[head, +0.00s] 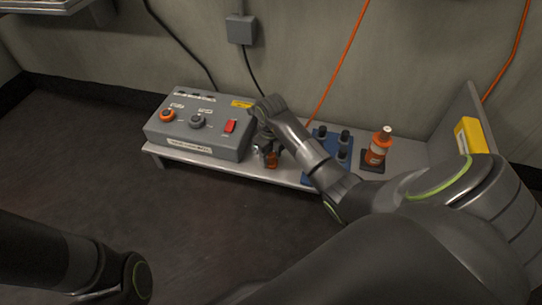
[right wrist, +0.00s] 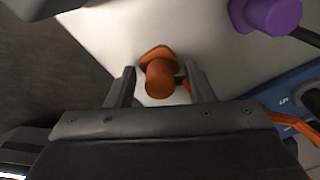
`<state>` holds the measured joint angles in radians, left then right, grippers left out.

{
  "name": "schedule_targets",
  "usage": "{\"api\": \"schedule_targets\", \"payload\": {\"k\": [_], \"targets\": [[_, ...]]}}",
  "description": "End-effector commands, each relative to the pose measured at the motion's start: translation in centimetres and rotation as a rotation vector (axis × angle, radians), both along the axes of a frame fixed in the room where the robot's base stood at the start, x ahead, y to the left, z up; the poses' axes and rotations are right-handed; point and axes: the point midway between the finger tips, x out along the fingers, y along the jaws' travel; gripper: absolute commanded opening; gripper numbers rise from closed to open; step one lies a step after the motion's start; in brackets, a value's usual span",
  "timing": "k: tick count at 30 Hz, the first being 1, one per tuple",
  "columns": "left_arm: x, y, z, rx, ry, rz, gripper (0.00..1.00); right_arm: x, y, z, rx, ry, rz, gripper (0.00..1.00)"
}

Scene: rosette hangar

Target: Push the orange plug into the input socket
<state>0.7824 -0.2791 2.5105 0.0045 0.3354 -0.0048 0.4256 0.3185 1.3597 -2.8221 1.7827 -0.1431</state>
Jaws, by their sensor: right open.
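The orange plug (right wrist: 159,78) stands on the pale shelf and shows between the two fingers of my right gripper (right wrist: 159,70) in the right wrist view. The fingers are apart, one on each side of it. In the head view my right gripper (head: 268,153) is low over the shelf, right of the grey box (head: 205,140), and partly hides the orange plug (head: 272,160). The box has an orange-ringed socket (head: 167,115) and a grey round socket (head: 197,121). Their labels are too small to read. My left gripper is out of view.
A red switch (head: 230,126) sits on the box. A purple plug (right wrist: 268,12) is close by in the right wrist view. On the shelf (head: 405,150), a blue plate (head: 318,180) with black pegs and an orange bottle (head: 378,148) stand to the right.

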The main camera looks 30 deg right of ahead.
Motion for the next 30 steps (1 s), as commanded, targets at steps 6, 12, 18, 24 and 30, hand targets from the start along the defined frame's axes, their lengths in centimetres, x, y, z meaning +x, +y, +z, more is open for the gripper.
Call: {"api": "schedule_targets", "payload": {"k": [6, 12, 18, 24, 30], "targets": [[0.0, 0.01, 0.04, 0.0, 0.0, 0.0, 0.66, 0.0, 0.02, 0.02, 0.0, 0.0, 0.0, 0.48], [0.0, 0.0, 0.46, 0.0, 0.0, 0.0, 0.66, -0.02, 0.02, 0.11, 0.0, 0.001, 0.0, 0.48], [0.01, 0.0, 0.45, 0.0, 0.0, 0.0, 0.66, -0.01, 0.02, 0.0, 0.0, 0.0, 0.0, 0.48], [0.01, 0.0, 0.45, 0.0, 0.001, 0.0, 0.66, -0.01, 0.02, 0.0, 0.0, 0.0, 0.0, 0.31], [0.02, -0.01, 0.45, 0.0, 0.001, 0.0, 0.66, -0.01, 0.02, 0.0, 0.0, 0.0, 0.0, 0.05]]}}
